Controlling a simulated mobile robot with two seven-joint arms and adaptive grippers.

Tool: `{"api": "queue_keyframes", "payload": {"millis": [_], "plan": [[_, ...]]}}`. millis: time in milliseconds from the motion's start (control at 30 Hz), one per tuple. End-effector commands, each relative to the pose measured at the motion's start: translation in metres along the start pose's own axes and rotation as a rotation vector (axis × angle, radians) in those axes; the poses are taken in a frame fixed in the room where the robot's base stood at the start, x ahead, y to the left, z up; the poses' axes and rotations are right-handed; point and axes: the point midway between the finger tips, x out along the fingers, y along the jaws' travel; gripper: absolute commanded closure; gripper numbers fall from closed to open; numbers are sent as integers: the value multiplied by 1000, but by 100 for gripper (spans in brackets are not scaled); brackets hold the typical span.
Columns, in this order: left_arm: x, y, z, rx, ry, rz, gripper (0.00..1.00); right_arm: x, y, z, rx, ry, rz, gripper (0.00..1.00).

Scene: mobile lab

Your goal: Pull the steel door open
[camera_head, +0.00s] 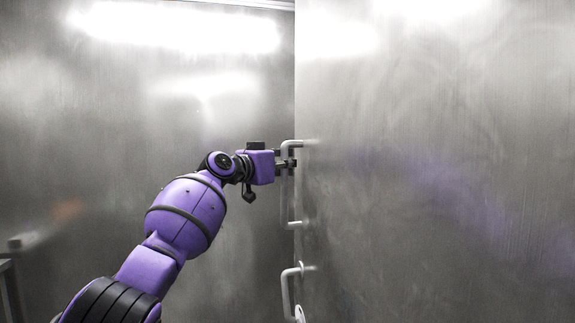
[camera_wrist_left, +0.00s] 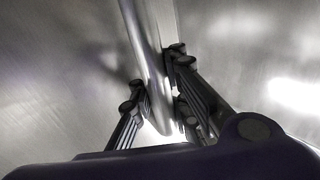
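The steel door (camera_head: 440,170) is a large brushed-metal panel filling the right of the head view. An upright bar handle (camera_head: 284,195) stands out from its left edge; the bar also runs down between the fingers in the left wrist view (camera_wrist_left: 148,45). My left gripper (camera_head: 288,165) is at the upper part of this handle. In the left wrist view its black fingers (camera_wrist_left: 157,75) lie on both sides of the bar and appear closed against it. My right gripper is not in view.
A second bar handle (camera_head: 286,292) sits lower on the door, with a white round part (camera_head: 299,314) beside it. A flat steel wall (camera_head: 110,130) fills the left behind my arm. A small rail-like fixture (camera_head: 20,241) is at the lower left.

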Motion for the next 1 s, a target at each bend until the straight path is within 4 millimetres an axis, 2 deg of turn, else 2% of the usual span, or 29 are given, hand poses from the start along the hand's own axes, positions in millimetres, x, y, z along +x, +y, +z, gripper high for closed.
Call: {"api": "queue_keyframes", "payload": {"millis": [33, 233, 667, 867, 1000], "plan": [[5, 9, 16, -5, -27, 20, 91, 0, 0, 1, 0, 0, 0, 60], [4, 8, 11, -3, -21, 18, 64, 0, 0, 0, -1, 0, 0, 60], [-3, 4, 6, -1, -12, 12, 64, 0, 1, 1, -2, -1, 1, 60], [-26, 3, 6, 2, -12, 11, 64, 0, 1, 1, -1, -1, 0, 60], [-51, 3, 6, 2, -13, 11, 64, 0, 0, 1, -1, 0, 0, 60]]}}
